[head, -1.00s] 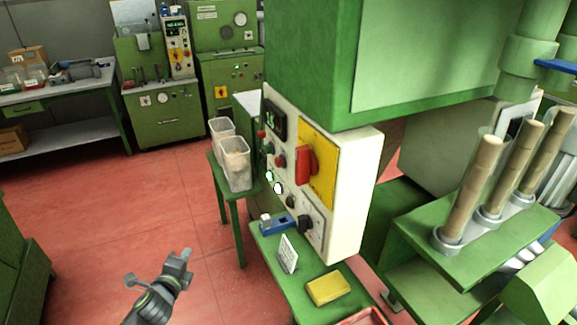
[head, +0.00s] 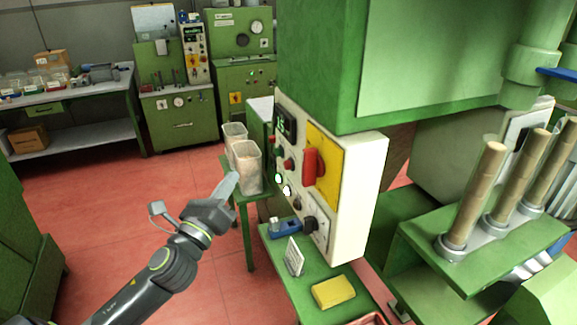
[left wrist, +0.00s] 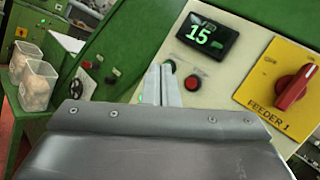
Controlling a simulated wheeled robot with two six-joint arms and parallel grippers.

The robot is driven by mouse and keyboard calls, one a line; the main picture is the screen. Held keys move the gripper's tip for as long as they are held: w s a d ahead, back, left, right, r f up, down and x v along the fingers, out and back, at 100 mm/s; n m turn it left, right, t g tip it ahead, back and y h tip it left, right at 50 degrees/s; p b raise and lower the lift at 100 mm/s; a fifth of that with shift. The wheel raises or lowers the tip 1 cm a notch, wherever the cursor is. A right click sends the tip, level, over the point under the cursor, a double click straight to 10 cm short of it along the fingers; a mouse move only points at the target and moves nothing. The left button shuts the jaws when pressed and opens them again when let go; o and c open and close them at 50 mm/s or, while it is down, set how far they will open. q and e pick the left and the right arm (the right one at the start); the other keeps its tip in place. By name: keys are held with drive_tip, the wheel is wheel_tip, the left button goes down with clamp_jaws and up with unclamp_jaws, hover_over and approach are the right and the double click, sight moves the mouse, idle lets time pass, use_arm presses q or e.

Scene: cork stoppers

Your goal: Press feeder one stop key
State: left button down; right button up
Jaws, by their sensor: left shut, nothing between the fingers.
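The control panel is the white face (head: 352,200) of a green machine, with a display (head: 287,122) reading 15. In the left wrist view the display (left wrist: 207,33) stands above a red round key (left wrist: 193,82), which I take as the stop key, and a green key (left wrist: 170,66) partly behind my fingertips. The red key also shows in the head view (head: 289,163). A yellow plate (left wrist: 262,68) marked FEEDER 1 carries a red rotary switch (left wrist: 297,87). My left gripper (head: 231,184) is shut and empty, left of the panel and apart from it. My right gripper is not in view.
Clear bins (head: 247,166) of pale contents stand on a green stand behind my left gripper. Below the panel, a green shelf (head: 310,277) holds a blue item (head: 285,227), a small sign (head: 294,256) and a yellow block (head: 333,291). Red floor is open at left.

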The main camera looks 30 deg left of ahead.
sight(287, 165)
use_arm(q)
drive_tip(key=w+d+p, duration=0.5)
drive_tip(key=w, duration=0.1)
drive_tip(key=shift+w+d, duration=0.3)
drive_tip(key=shift+w, duration=0.1)
idle(0.3)
drive_tip(key=shift+d+p, duration=0.1)
drive_tip(key=shift+p, duration=0.2)
idle(1.7)
drive_tip(key=shift+w+d, duration=0.2)
drive_tip(key=shift+w, duration=0.1)
